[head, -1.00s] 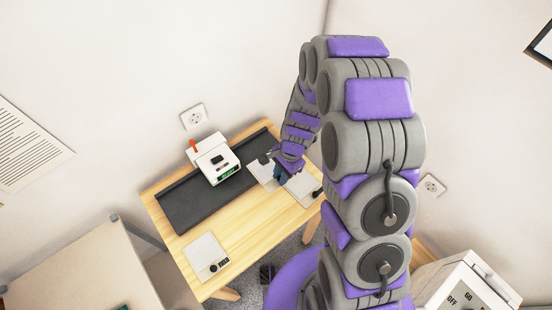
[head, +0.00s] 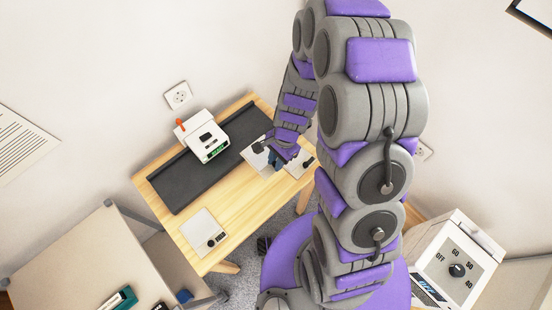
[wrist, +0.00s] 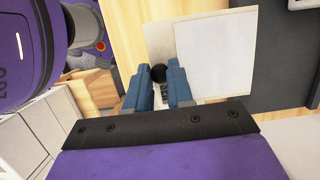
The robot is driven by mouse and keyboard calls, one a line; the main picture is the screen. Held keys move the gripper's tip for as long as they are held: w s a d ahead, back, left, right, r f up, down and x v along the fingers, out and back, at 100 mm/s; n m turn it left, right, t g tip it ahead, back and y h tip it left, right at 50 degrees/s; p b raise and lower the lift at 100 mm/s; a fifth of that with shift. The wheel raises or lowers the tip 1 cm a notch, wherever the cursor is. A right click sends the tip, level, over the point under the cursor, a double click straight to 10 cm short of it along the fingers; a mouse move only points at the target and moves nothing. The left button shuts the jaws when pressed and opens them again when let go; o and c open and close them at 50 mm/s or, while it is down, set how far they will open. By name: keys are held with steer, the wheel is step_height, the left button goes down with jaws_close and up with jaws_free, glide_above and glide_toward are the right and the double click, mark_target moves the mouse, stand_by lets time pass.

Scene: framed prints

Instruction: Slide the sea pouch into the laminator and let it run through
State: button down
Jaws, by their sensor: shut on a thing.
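The laminator (head: 203,137) is a white box with an orange lever and a green display, on a long black mat on the table. My gripper (head: 278,160) is right of it, over the table's right part. A whiter sheet (wrist: 215,55) overlaps that pouch. A pale pouch (head: 257,154) shows beside my gripper in the head view, at the mat's edge. I cannot read any picture on it, so I cannot tell whether it is the sea pouch.
Another pale pouch (head: 203,227) with a dark end lies at the table's front left. A small piece with a black knob (head: 307,163) is at the table's right edge. A beige surface (head: 75,260) stands lower left, and a white dial box (head: 455,265) lower right.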

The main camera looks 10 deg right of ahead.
steer(key=shift+f+b, duration=0.45)
steer(key=shift+f, duration=1.45)
steer(key=shift+f, duration=0.35)
steer(key=shift+f, duration=0.1)
steer(key=shift+w, duration=0.15)
steer(key=shift+w+a+p, duration=1.05)
steer(key=shift+w+a, duration=0.4)
steer(key=shift+w, duration=0.5)
steer(key=shift+w+a+p, duration=1.1)
steer(key=shift+w+a, duration=0.3)
steer(key=shift+w, duration=0.6)
steer(key=shift+w+a+p, duration=1.05)
steer(key=shift+w+a, duration=0.4)
steer(key=shift+w, duration=0.5)
steer(key=c, duration=0.9)
jaws_free()
